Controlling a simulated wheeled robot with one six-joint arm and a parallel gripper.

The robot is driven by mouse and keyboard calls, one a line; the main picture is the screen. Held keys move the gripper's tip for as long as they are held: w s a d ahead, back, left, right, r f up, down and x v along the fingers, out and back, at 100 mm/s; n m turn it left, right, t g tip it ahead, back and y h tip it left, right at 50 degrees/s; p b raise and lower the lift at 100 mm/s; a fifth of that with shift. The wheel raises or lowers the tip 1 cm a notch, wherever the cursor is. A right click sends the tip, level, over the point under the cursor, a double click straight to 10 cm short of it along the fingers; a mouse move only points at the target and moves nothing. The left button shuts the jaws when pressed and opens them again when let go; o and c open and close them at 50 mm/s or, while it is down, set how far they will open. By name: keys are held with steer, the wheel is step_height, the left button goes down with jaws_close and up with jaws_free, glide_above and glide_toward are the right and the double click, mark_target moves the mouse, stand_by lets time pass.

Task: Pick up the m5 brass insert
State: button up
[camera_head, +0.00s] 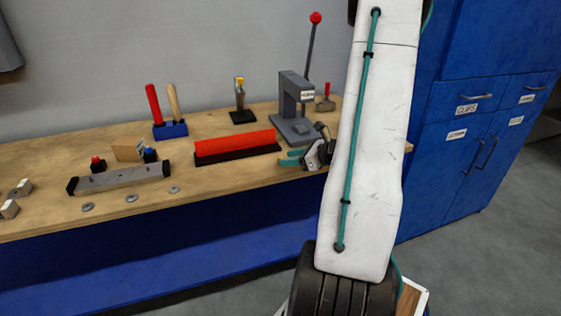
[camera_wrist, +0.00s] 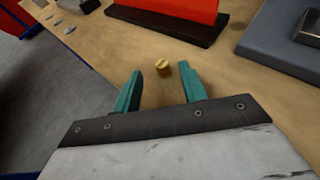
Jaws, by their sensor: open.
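The brass insert (camera_wrist: 162,69) is a small gold-coloured cylinder on the wooden bench top in the wrist view. My gripper (camera_wrist: 161,77) is open, with its two teal fingers apart. In the wrist view the insert appears between the fingertips, slightly ahead of them and nearer the right finger. I cannot tell how high the fingers are above the bench. In the head view my gripper (camera_head: 291,158) hangs over the front edge of the bench, right of centre. The insert cannot be made out in the head view.
The red block on a black base (camera_head: 236,145) lies left of my gripper, and the grey lever press (camera_head: 294,115) stands behind it. The wooden bench (camera_head: 225,180) has bare room at its front. Blue cabinets (camera_head: 480,130) stand at the right.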

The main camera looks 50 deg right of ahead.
mark_target(280, 157)
steer(key=x, duration=0.4)
steer(key=shift+w, duration=0.25)
jaws_close()
steer(key=shift+r, duration=0.15)
